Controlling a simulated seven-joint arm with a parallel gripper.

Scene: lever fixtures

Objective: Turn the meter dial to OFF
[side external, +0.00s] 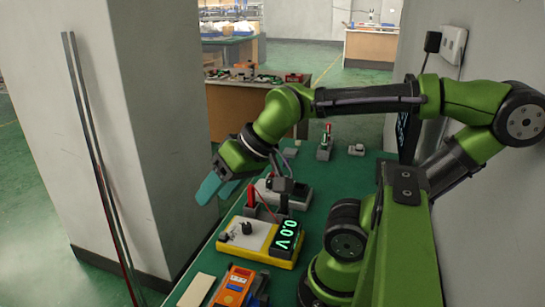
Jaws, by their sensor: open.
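The yellow and white meter (260,242) lies on the green bench in the side external view. Its lit display (287,236) reads about 0.0 V. A black dial knob (247,228) shows on its pale face, with a smaller dark part to its left. The dial's labels are too small to read. My gripper (216,190) has teal fingers and hangs above and beyond the meter, to the left near the bench edge. It is open, apart from the dial, and nothing shows between its fingers.
An orange device (235,287) and a pale block (197,291) lie in front of the meter. A grey fixture with black and red posts (268,208) stands just behind it. Small lever fixtures (325,146) stand farther back. A pillar (155,130) rises left of the bench.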

